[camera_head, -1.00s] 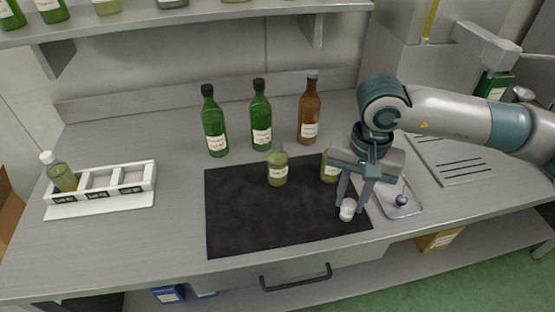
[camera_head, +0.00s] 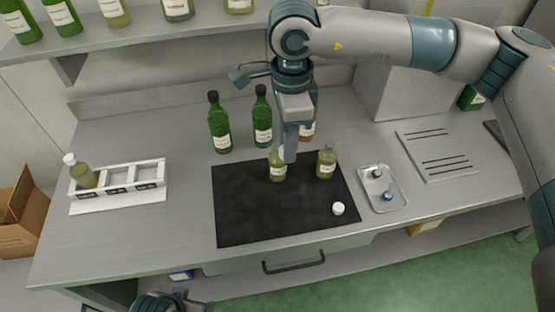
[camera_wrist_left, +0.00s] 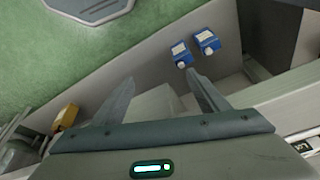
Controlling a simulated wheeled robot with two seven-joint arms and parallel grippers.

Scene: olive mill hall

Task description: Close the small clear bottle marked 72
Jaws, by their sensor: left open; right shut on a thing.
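Two small clear bottles of yellow-green oil stand upright on the black mat (camera_head: 245,215): a left one (camera_head: 277,173) and a right one (camera_head: 327,164). Their label numbers are too small to read. A white cap (camera_head: 338,208) lies on the mat near its right front corner. My right gripper (camera_head: 287,157) is at the top of the left bottle and looks shut on it; its fingers hide the neck. My left gripper is low in front of the counter, partly in the head view (camera_head: 170,302); in the left wrist view (camera_wrist_left: 160,90) its fingers are apart and empty.
Two green bottles (camera_head: 219,128) and a brown bottle, mostly behind my right gripper, stand behind the mat. A metal tray (camera_head: 399,200) with small stoppers is right of it. A white rack (camera_head: 150,178) holding one small bottle is at left.

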